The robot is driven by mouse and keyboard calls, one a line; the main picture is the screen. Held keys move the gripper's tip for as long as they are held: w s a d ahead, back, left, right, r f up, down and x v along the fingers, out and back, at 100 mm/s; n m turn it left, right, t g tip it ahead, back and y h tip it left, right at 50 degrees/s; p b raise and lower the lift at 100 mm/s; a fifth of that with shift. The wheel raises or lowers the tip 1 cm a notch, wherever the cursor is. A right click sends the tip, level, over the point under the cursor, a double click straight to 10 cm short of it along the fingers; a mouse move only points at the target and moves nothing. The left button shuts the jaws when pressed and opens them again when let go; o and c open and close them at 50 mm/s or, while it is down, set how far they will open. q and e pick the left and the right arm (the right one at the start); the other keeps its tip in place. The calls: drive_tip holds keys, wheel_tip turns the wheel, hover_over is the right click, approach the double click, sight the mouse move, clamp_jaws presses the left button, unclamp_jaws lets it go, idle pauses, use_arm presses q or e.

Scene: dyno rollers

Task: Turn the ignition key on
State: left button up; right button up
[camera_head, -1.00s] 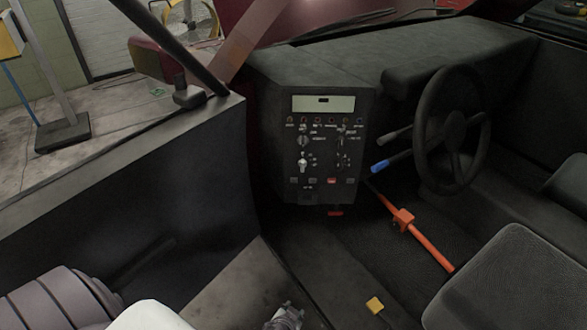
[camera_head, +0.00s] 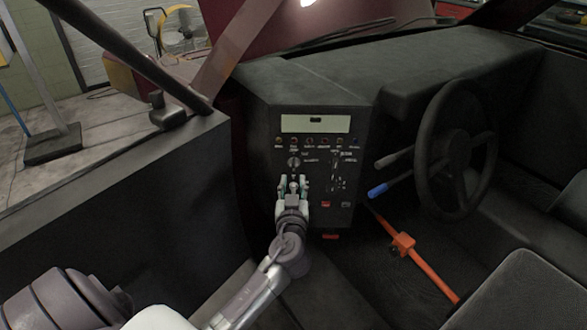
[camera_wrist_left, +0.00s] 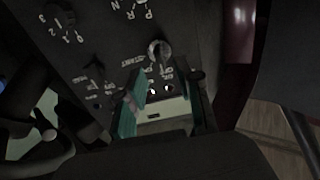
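The dark control panel (camera_head: 265,140) stands left of the steering wheel, with a pale display at its top. My left gripper (camera_head: 293,182) is in front of the panel's left half, below a round knob (camera_head: 294,161), and covers the ignition key's place in the head view. In the left wrist view, a shiny key-like part (camera_wrist_left: 158,50) sits on the panel beside a START label. The left gripper's fingers (camera_wrist_left: 168,88) are apart, close to that part; whether they touch it I cannot tell. My right gripper is not in view.
The steering wheel (camera_head: 456,150) and a blue-tipped lever (camera_head: 378,191) are right of the panel. An orange bar (camera_head: 425,268) slants across the floor below. A dark side wall (camera_head: 130,200) lies left of my left arm.

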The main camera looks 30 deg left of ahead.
sight(294, 172)
use_arm(q)
drive_tip(key=x, duration=0.5)
drive_tip(key=shift+p, duration=0.3)
clamp_jaws()
